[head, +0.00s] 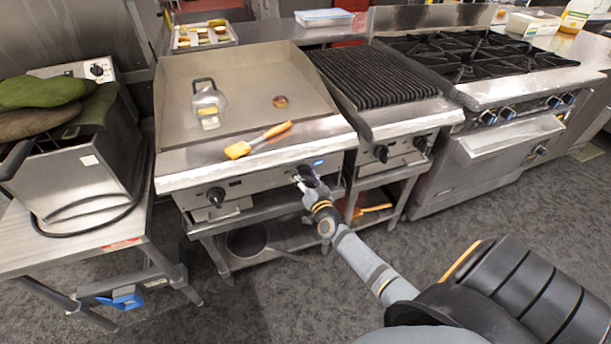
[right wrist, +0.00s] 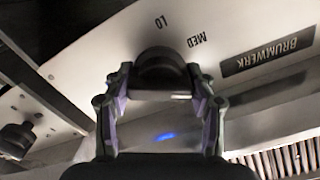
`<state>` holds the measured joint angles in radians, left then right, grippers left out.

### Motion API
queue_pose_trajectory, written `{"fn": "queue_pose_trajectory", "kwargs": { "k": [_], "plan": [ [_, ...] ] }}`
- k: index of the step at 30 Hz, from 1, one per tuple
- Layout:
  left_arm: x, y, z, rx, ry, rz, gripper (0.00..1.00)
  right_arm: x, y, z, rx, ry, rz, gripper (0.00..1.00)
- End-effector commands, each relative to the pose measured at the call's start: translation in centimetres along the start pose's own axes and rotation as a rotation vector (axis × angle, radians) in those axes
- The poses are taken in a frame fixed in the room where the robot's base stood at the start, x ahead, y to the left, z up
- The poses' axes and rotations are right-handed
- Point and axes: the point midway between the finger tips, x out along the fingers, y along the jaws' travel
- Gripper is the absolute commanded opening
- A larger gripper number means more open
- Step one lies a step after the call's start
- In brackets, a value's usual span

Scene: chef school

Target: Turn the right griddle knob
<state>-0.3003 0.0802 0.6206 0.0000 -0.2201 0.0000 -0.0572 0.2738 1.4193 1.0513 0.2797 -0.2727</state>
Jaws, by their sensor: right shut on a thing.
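The griddle (head: 245,80) has a steel front panel with a left knob (head: 216,196) near its left end. My right gripper (head: 306,182) reaches the right part of that panel and covers the right knob in the head view. In the right wrist view the dark right griddle knob (right wrist: 160,66) sits between the two fingers of my right gripper (right wrist: 160,82), which is shut on it. "LO" and "MED" are printed on the panel beside the knob. A blue light (right wrist: 165,137) glows nearby. My left gripper is not in view.
A charbroiler (head: 372,77) and a burner range (head: 465,55) stand to the right. A fryer (head: 80,165) stands left. The floor in front is clear.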

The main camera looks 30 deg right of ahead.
Motion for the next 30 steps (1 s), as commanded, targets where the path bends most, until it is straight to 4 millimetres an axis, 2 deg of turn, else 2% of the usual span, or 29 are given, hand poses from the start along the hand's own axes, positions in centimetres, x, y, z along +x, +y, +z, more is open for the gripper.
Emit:
{"fn": "queue_pose_trajectory", "kwargs": {
  "k": [21, 30],
  "plan": [
    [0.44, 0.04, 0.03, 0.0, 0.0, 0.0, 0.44, -0.04, 0.07, 0.14, 0.678, -0.001, 0.001, 0.25],
    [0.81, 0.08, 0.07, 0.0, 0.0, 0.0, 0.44, -0.05, 0.11, 0.16, 0.915, -0.001, 0.002, 0.25]
  ]
}}
